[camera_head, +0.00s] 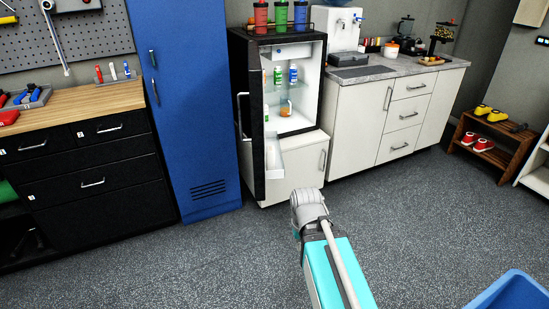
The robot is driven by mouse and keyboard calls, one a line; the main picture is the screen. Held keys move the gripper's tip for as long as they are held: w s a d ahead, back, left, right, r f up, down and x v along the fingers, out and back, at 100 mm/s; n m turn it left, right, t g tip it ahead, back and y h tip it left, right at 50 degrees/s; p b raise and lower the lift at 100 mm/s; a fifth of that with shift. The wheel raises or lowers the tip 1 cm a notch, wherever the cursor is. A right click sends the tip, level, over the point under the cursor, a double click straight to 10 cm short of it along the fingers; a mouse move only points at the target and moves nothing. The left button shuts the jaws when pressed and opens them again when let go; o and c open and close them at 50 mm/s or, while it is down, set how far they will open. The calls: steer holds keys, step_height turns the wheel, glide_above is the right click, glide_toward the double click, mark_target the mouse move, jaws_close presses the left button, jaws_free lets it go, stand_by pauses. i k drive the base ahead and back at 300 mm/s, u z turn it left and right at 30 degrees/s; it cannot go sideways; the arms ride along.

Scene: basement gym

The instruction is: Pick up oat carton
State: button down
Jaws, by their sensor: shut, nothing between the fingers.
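No oat carton can be made out for sure. The small fridge (307,98) stands at the back centre with its dark door (252,120) swung open toward me. Inside on a shelf are a green-and-white container (277,76) and a blue-and-white one (293,73). A small orange item (285,108) sits lower down. The inner side of the door is seen at a steep angle, so what it holds is mostly hidden. My arm reaches forward from the bottom centre, ending in front of the fridge. My gripper is hidden beyond the arm's grey end.
A blue locker (188,100) stands left of the fridge, and a wood-topped black drawer cabinet (85,165) stands further left. White counter cabinets (375,122) are on the right. A blue bin (515,292) is at bottom right. The grey floor (190,260) between is clear.

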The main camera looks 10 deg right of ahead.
mark_target(270, 151)
steer(key=i, duration=0.95)
steer(key=u, duration=0.05)
